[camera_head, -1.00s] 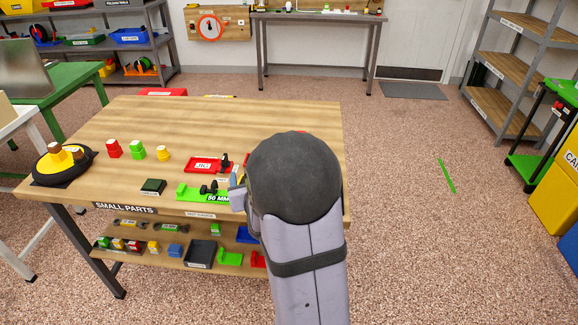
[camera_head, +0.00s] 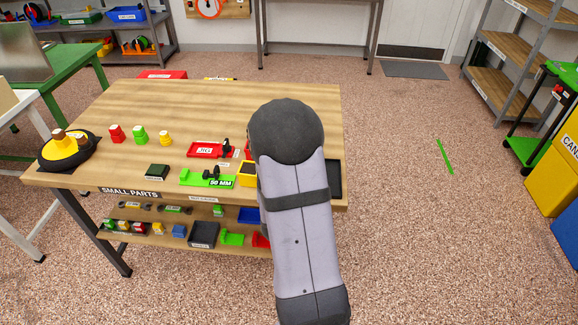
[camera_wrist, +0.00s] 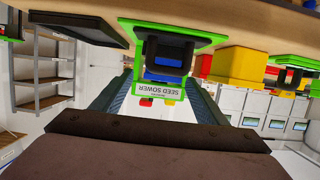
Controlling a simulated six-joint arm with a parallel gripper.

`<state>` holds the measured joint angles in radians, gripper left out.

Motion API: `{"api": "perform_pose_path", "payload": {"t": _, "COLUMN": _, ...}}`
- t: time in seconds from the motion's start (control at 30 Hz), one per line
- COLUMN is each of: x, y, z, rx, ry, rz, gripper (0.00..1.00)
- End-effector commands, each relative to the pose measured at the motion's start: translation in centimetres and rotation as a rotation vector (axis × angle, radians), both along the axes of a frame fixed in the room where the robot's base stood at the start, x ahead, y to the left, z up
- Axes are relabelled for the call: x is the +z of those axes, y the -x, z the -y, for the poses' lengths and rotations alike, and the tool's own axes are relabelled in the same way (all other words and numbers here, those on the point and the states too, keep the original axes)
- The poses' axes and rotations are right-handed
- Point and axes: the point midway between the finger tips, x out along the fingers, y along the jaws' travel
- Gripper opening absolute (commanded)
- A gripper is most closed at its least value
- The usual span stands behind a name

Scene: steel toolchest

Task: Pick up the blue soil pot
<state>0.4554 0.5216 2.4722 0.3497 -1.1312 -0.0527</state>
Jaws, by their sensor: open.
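In the wrist view, which looks upside down, a blue piece (camera_wrist: 168,62) shows inside a dark frame on a green stand (camera_wrist: 205,42) labelled SEED SOWER. It may be the blue soil pot, but its shape is mostly hidden. My gripper (camera_wrist: 160,88) is open, with its two dark fingers apart on either side of the stand's label in the picture. Nothing is seen between them in their grasp. In the head view my arm hides the gripper and this stand, and no blue pot shows on the bench top.
The wooden bench (camera_head: 230,110) holds a red jig (camera_head: 205,150), a green 50 MM fixture (camera_head: 195,179), a yellow bin (camera_head: 247,172) and a black tray (camera_head: 334,180). Red, green and yellow pots stand left. The bench's back middle is clear.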

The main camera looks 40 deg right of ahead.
Motion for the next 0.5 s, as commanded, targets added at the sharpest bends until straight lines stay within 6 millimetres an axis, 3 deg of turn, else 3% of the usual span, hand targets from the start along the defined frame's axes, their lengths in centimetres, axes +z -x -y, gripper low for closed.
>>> {"api": "perform_pose_path", "payload": {"t": 0.5, "x": -1.0, "y": -3.5, "z": 3.0, "rx": 0.0, "ry": -0.001, "rz": -0.001, "gripper": 0.67}}
